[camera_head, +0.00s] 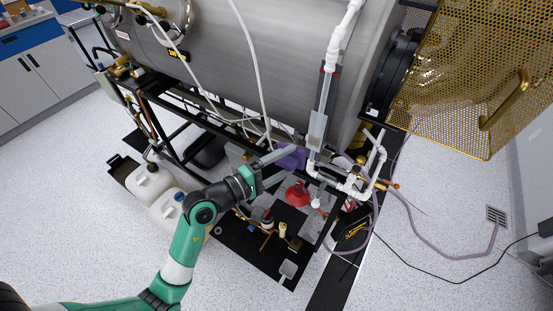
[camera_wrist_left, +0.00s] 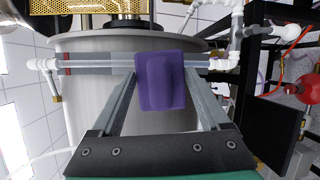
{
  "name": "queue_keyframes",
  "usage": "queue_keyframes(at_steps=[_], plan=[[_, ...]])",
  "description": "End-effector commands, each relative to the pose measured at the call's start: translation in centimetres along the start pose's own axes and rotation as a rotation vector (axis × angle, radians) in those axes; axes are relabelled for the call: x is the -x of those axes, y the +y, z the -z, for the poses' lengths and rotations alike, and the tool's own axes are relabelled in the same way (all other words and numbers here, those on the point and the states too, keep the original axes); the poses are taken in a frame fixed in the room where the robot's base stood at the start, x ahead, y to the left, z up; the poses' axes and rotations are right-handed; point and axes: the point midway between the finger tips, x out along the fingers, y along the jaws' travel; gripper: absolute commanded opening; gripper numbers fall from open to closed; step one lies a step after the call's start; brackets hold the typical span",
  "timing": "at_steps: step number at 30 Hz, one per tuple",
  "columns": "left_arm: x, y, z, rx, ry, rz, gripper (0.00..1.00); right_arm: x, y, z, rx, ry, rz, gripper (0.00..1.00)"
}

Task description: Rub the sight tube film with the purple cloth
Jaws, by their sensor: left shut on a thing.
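The purple cloth (camera_head: 292,157) is folded in my left gripper (camera_head: 280,157), beside the lower end of the sight tube (camera_head: 321,105). In the left wrist view the cloth (camera_wrist_left: 162,82) sits between the two fingertips of the left gripper (camera_wrist_left: 160,75), which is shut on it. The sight tube (camera_wrist_left: 105,63) runs crosswise behind the cloth there, and the cloth hides part of it near its white end fitting (camera_wrist_left: 222,63). I cannot tell whether cloth and tube touch. Film on the tube is too faint to make out. My right gripper is not in view.
The steel chamber (camera_head: 250,50) stands behind the tube, with a perforated brass guard (camera_head: 470,75) at right. White pipes (camera_head: 350,185) and a purple hose (camera_head: 440,250) lie close by. A red funnel (camera_head: 297,194) and white jugs (camera_head: 150,183) sit low beneath the frame.

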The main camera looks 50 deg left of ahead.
Motion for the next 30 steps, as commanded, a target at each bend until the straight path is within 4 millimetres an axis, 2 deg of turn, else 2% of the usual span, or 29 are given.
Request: queue_keyframes(at_steps=[1,2,6,14,24,30], plan=[[-0.2,-2.3,-0.1,-0.010,-0.009,-0.027,0.34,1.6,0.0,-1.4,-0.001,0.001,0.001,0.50],[-0.3,-2.7,-0.2,-0.018,-0.016,-0.049,0.34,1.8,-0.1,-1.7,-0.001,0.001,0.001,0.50],[-0.3,-2.1,-0.4,-0.044,-0.025,-0.109,0.34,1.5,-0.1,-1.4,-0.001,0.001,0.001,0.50],[-0.8,-2.0,-0.2,-0.050,-0.026,-0.119,0.34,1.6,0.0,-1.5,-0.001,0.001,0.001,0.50],[-4.3,-1.8,1.1,-0.050,-0.027,-0.119,0.34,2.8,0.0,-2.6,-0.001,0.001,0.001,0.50],[-5.7,-1.4,1.7,-0.050,-0.026,-0.117,0.34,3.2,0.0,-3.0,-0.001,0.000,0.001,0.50]])
